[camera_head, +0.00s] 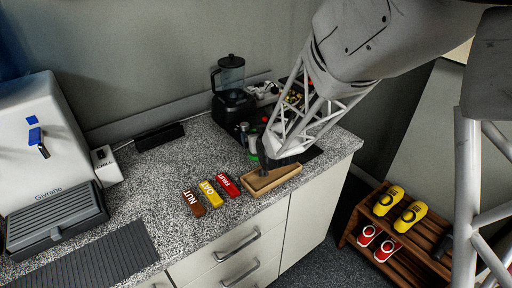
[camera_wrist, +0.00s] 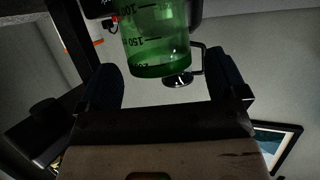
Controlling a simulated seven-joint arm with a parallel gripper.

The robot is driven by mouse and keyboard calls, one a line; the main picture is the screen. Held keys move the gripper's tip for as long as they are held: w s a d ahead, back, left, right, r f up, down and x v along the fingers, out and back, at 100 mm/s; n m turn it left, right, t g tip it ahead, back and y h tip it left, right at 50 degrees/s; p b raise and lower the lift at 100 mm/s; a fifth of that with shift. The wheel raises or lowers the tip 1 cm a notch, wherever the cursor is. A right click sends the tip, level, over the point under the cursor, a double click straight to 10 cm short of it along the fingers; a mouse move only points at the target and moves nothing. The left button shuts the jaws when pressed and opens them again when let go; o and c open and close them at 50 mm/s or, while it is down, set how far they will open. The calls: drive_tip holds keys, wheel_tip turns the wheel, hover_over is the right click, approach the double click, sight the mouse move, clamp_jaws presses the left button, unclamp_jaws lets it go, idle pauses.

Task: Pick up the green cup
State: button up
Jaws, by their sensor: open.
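The green cup (camera_wrist: 158,45) is translucent with dark measuring marks and fills the upper middle of the wrist view. My gripper (camera_wrist: 164,78) is open, with one dark finger to the left of the cup and one to the right. The cup shows in the gap between them, apart from both fingers; how deep it sits there I cannot tell. In the head view only a sliver of green (camera_head: 253,157) shows beside my gripper (camera_head: 266,160), and my arm hides the rest.
A wooden tray (camera_head: 287,176) lies just in front of my gripper. NUT (camera_head: 193,202), OAT (camera_head: 210,194) and red (camera_head: 228,185) bars lie to its left. A blender (camera_head: 231,80) and jars stand behind.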

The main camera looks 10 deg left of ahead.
drive_tip(key=shift+x, duration=1.25)
drive_tip(key=shift+c, duration=0.5)
drive_tip(key=c, duration=1.1)
drive_tip(key=shift+c, duration=0.2)
drive_tip(key=shift+r, duration=0.1)
drive_tip(key=s+f+v, duration=0.1)
drive_tip(key=v, duration=1.5)
drive_tip(key=shift+s+a, duration=0.15)
drive_tip(key=shift+s, duration=0.15)
drive_tip(key=shift+f, duration=0.1)
